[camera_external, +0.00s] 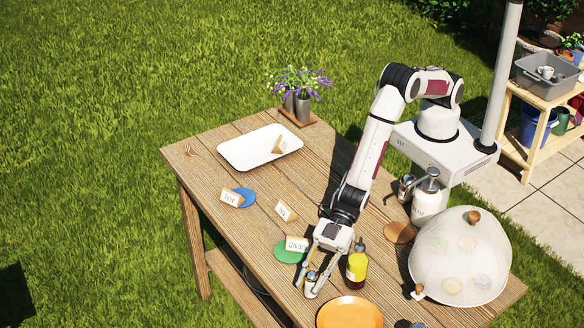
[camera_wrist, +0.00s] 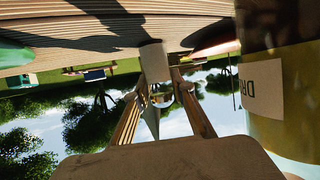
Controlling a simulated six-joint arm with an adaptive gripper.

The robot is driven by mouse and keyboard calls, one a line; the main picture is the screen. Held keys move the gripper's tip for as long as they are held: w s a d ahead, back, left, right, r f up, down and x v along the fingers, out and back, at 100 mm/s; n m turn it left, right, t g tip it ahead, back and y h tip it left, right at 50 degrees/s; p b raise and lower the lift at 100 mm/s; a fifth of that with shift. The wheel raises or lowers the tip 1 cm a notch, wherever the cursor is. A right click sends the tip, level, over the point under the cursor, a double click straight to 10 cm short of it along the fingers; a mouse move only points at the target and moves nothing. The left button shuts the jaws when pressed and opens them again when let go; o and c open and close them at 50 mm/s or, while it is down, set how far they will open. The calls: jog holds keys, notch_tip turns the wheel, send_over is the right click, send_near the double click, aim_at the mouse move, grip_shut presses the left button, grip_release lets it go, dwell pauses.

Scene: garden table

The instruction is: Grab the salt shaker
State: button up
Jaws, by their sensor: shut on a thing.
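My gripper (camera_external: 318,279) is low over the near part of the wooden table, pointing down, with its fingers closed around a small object. In the wrist view the fingertips (camera_wrist: 160,98) meet on this small, shiny piece, which I take to be the salt shaker (camera_wrist: 161,97). The fingers hide most of it, and its label does not show. I cannot tell whether it still touches the table.
A yellow bottle (camera_external: 357,263) with a dark cap stands close to my gripper's right; its label (camera_wrist: 262,88) fills the wrist view's right side. An orange plate (camera_external: 349,314), mesh dome (camera_external: 458,262) and green coaster (camera_external: 287,256) are nearby. A white tray (camera_external: 246,151) lies farther back.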

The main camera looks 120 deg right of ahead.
jog(key=shift+r, duration=0.2)
jog(key=shift+r, duration=4.85)
jog(key=shift+d, duration=0.1)
